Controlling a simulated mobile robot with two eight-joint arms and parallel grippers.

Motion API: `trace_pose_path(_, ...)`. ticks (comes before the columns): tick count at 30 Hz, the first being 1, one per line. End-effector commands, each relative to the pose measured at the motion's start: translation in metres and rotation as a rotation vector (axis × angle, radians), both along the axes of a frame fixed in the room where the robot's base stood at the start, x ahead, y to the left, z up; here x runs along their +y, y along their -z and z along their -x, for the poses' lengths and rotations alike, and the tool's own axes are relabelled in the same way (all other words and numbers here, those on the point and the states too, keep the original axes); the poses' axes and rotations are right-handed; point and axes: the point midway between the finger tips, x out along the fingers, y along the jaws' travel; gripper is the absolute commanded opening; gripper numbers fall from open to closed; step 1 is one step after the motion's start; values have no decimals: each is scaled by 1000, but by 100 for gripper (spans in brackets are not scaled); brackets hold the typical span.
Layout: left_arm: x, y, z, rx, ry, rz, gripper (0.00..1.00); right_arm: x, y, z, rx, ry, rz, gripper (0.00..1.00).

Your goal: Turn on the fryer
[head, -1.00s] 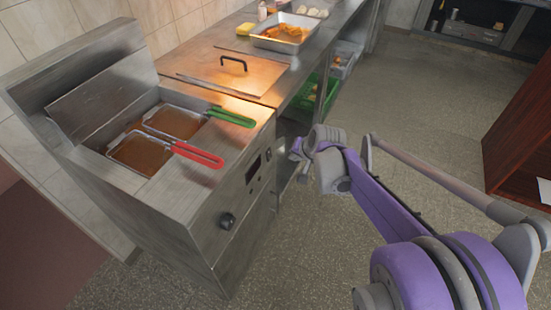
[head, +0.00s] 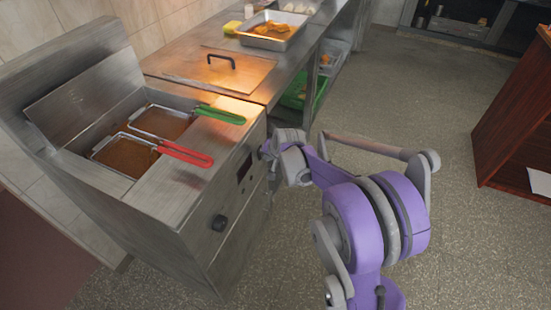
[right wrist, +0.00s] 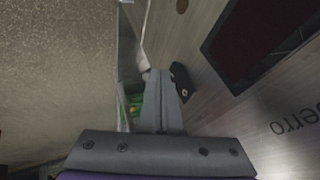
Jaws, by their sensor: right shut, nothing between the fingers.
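The fryer (head: 165,205) is a steel unit at left with oil and two baskets, one with a red handle (head: 185,154) and one with a green handle (head: 220,115). Its front panel has a dark display (head: 244,166) and a black knob (head: 219,223). My right gripper (head: 265,150) is beside the right part of the front panel. In the right wrist view its fingers (right wrist: 158,78) are shut and empty, right beside a small black switch (right wrist: 182,82). I cannot tell whether they touch it. The display (right wrist: 255,40) also shows there. My left gripper is not in view.
A steel counter with a flat covered section (head: 210,70) and a food tray (head: 272,32) adjoins the fryer. A green crate (head: 300,92) sits beneath it. A reddish-brown cabinet (head: 515,110) stands at right. The floor between is clear.

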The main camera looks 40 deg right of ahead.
Motion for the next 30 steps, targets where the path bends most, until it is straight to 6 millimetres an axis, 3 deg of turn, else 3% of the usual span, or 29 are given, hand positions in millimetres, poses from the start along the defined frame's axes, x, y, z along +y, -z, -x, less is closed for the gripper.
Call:
trace_pose_path(21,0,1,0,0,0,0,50,5,2,-8,-1,0,1,0)
trace_pose_path(30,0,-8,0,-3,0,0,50,4,-9,-7,-1,0,1,0)
